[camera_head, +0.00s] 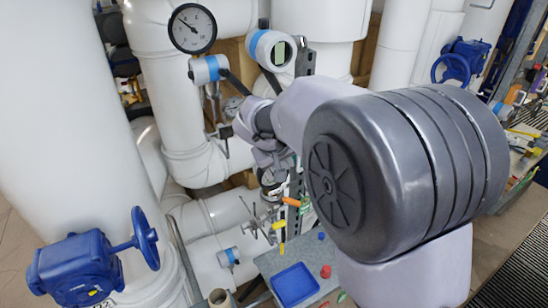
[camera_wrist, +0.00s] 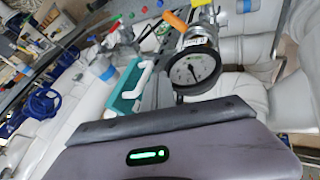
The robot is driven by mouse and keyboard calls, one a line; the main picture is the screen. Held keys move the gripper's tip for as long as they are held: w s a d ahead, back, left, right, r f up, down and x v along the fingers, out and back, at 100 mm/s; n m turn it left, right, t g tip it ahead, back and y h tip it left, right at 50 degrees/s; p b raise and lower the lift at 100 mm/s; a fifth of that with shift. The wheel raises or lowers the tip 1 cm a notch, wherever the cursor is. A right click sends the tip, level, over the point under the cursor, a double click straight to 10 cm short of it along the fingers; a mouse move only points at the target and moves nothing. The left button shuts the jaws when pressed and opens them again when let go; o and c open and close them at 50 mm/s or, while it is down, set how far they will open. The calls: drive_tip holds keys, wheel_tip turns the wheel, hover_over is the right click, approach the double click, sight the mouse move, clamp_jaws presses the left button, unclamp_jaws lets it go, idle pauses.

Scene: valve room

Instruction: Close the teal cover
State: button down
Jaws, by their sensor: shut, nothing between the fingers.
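The teal cover (camera_wrist: 127,92) shows in the wrist view, left of centre, as a tilted teal panel. A white bar (camera_wrist: 146,76) runs along its right side. The lower end of the cover is close to the dark edge of my gripper's housing in the picture; I cannot tell if they touch. How far the cover stands open is not clear. In the head view I cannot make out the cover; my arm blocks part of that area. My gripper (camera_head: 272,156) is shut and empty, among the pipes and gauges near the middle of the head view.
A round gauge (camera_wrist: 194,70) stands right of the cover. Orange-handled parts (camera_head: 291,202) and thin metal rods are near my gripper. A blue tray (camera_head: 294,285) lies on a grey bench below. White pipes (camera_head: 185,95) and a blue valve (camera_head: 90,262) fill the left.

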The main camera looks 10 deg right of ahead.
drive_tip(key=shift+w+d, duration=0.15)
drive_tip(key=shift+d, duration=0.35)
drive_tip(key=shift+d+r, duration=0.1)
drive_tip(key=shift+d, duration=0.1)
